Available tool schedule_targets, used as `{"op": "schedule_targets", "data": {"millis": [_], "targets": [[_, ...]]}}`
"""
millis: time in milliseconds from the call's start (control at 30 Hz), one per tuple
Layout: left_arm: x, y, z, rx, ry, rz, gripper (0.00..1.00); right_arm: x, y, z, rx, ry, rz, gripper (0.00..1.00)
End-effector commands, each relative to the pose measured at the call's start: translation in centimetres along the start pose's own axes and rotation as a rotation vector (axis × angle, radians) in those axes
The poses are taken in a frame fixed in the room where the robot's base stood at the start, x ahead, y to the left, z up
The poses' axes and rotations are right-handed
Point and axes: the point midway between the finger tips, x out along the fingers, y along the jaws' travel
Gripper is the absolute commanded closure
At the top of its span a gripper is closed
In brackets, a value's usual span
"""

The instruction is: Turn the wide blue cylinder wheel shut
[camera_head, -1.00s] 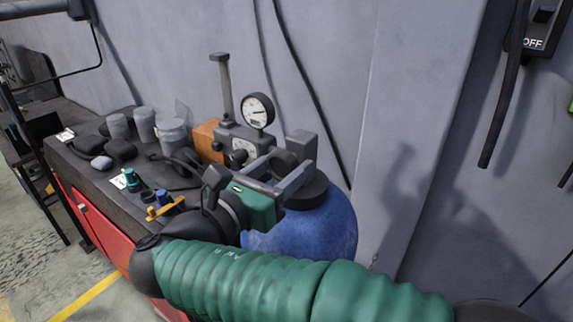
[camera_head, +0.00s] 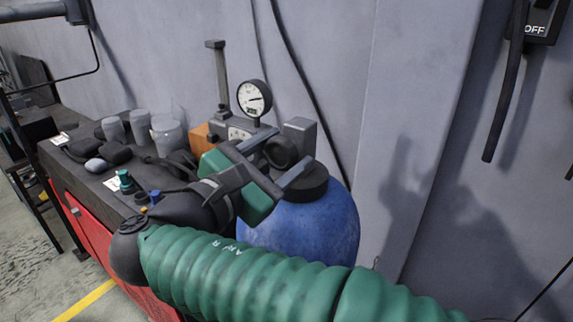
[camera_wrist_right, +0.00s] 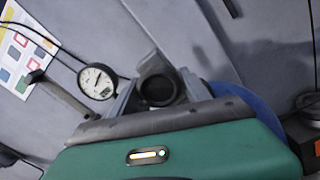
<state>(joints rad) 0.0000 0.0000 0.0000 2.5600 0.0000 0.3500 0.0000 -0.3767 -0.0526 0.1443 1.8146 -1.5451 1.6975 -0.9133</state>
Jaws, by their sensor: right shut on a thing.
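The blue cylinder (camera_head: 325,228) stands at the bench's right end, below my right gripper, with a dark collar on top. Its dark round wheel (camera_head: 284,152) sits above that collar, against a grey block. My right gripper (camera_head: 287,153) has its two grey fingers on either side of the wheel and is shut on it. In the right wrist view the wheel (camera_wrist_right: 158,88) shows between the fingers, beyond the green gripper body. My green arm hides the cylinder's lower part. The wheel's turn position cannot be read. My left gripper is out of view.
A round gauge (camera_head: 254,98) and a grey post (camera_head: 219,82) stand behind the wheel. Grey cups (camera_head: 140,126) and dark items crowd the bench (camera_head: 88,184) to the left. The wall (camera_head: 350,60) is close behind; a cable hangs down it.

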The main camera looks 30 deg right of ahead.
Motion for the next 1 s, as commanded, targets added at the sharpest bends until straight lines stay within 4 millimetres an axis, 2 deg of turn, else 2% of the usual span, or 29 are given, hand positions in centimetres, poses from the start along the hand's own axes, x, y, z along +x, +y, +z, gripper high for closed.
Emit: {"op": "schedule_targets", "data": {"millis": [33,67,1000], "targets": [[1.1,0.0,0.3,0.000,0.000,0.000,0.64,-0.2,-0.2,-0.6,0.059,0.007,0.004,0.84],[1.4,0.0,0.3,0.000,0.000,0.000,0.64,-0.2,-0.2,-0.7,0.088,0.007,0.004,0.91],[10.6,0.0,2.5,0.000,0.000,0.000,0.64,0.1,-0.4,-0.9,0.973,0.010,-0.009,0.90]]}}
